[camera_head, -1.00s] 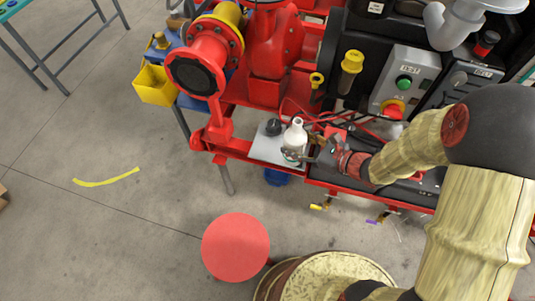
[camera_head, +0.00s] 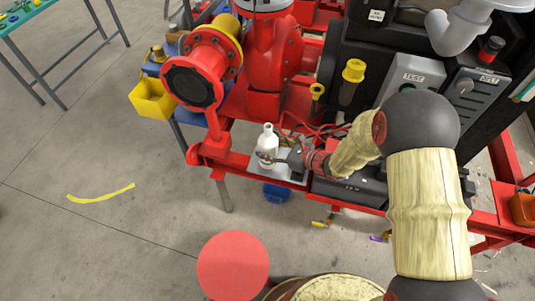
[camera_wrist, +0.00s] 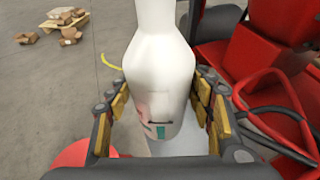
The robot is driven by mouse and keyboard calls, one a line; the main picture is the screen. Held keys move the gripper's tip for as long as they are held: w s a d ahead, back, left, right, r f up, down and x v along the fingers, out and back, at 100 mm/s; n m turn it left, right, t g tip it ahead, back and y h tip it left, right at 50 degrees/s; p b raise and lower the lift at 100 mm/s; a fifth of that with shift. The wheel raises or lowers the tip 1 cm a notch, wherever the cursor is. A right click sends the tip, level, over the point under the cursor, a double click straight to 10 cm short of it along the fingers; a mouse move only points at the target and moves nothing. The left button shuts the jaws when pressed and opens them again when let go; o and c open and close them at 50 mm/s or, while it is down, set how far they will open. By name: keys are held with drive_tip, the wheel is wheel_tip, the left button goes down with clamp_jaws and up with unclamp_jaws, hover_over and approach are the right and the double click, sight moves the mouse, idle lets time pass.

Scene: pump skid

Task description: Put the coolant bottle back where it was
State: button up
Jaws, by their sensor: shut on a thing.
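The coolant bottle (camera_head: 267,147) is white with a narrow neck and stands upright over the light grey plate on the red skid frame. My gripper (camera_head: 268,158) is shut around its body from the right side. In the wrist view the bottle (camera_wrist: 160,75) fills the middle, with padded fingers (camera_wrist: 160,112) on both sides of it. The grey plate (camera_head: 291,172) shows beside the bottle's base. I cannot tell whether the base touches the plate. The black knob seen earlier on the plate is hidden now.
A red flanged pump (camera_head: 195,80) stands behind and left of the bottle. Red cables (camera_head: 318,130) lie on the skid to the right, near a black box (camera_head: 350,190). A yellow bin (camera_head: 153,98) hangs at left.

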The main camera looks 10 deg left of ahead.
sight(267, 152)
drive_tip(key=shift+w+a+f, duration=0.25)
drive_tip(key=shift+f, duration=0.1)
drive_tip(key=shift+w+f+b, duration=0.15)
drive_tip(key=shift+f+b, duration=0.5)
drive_tip(key=shift+f, duration=0.95)
drive_tip(key=shift+f, duration=0.1)
drive_tip(key=o, duration=1.4)
drive_tip(key=shift+f, duration=0.1)
drive_tip(key=shift+c, duration=0.2)
